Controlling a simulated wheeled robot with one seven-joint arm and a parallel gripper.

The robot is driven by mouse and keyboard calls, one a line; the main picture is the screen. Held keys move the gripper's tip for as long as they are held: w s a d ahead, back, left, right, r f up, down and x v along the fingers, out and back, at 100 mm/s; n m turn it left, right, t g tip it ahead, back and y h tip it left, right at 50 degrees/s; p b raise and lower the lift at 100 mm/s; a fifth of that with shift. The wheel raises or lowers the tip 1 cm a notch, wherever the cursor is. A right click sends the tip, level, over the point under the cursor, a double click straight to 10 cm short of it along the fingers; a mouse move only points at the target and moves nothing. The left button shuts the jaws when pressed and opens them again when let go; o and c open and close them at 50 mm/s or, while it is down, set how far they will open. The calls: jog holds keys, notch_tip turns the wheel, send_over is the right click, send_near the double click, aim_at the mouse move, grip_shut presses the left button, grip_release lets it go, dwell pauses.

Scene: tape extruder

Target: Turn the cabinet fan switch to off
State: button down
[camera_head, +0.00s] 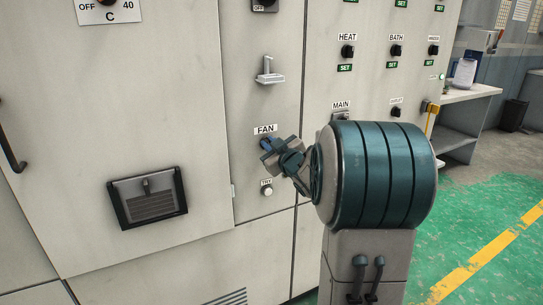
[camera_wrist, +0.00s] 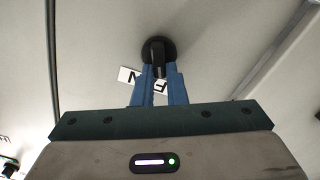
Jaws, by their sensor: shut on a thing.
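The fan switch (camera_wrist: 158,49) is a round black knob on the grey cabinet face, seen at the top middle of the wrist view. Its label, FAN (camera_head: 265,129), is in the head view just above my gripper, and shows partly hidden and upside down behind the fingers in the wrist view. My gripper (camera_wrist: 158,74) has its blue fingers shut on the knob's raised grip. In the head view my gripper (camera_head: 268,146) is at the panel below the FAN label and hides the knob.
A white TRY button (camera_head: 268,191) sits below my gripper. A grey handle (camera_head: 269,71) sticks out above. HEAT (camera_head: 347,52) and BATH (camera_head: 396,51) knobs are to the right. A vent (camera_head: 147,197) is at lower left. Green floor (camera_head: 490,215) lies open at right.

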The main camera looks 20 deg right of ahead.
jog(key=shift+a+f+n+b, duration=0.15)
jog(key=shift+f+n+b, duration=0.1)
jog(key=shift+n+b, duration=1.85)
jog(key=shift+a+f+n+b, duration=0.1)
jog(key=shift+f+n+b, duration=0.1)
jog(key=shift+n+b, duration=1.85)
jog(key=shift+a+f+n+b, duration=0.15)
jog(key=shift+f+n+b, duration=0.1)
jog(key=shift+n+b, duration=1.85)
jog(key=c, duration=1.5)
grip_release()
jog(key=shift+o, duration=0.2)
jog(key=shift+s+r, duration=0.1)
